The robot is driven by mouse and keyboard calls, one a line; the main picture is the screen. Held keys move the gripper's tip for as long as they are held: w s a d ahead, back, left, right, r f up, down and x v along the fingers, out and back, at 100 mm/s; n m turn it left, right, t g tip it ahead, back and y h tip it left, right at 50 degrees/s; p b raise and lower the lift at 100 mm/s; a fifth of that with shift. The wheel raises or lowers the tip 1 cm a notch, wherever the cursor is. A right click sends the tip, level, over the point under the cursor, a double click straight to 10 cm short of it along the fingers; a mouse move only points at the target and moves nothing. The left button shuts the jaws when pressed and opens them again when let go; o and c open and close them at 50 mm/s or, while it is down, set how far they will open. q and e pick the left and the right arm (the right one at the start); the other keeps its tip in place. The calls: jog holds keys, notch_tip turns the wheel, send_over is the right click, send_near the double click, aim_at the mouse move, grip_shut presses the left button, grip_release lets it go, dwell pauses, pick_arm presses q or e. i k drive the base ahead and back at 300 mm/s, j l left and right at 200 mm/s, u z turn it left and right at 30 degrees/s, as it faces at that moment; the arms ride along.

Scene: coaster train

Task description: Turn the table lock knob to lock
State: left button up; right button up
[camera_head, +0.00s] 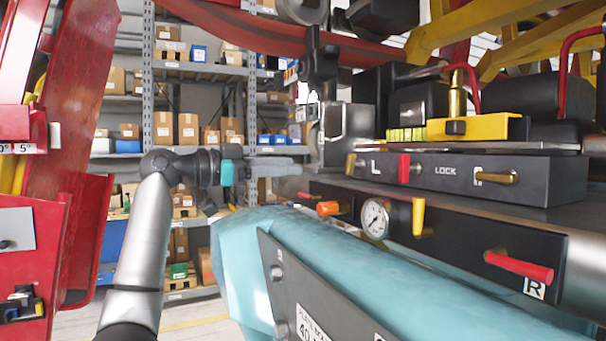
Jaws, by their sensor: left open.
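A black control panel (440,190) at the right carries the white word LOCK. Left of that word is an upright red lever (404,168). Right of it is a brass knob (497,178) lying sideways. Another brass knob (351,165) stands upright at the panel's left end. I cannot tell for sure which of these is the table lock knob. My left gripper (290,168) is open and empty, pointing right, left of the panel and apart from the knobs. My right gripper is not in view.
Below the panel are an orange knob (329,208), a pressure gauge (375,217), a yellow handle (418,216) and a red handle (520,266) by an R label. Red machinery (75,220) stands left; shelves with boxes stand behind.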

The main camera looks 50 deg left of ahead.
aim_at(404, 168)
jog(key=k+j, duration=0.2)
jog(key=k, duration=0.3)
jog(key=k+j, duration=0.2)
jog(key=k, duration=0.25)
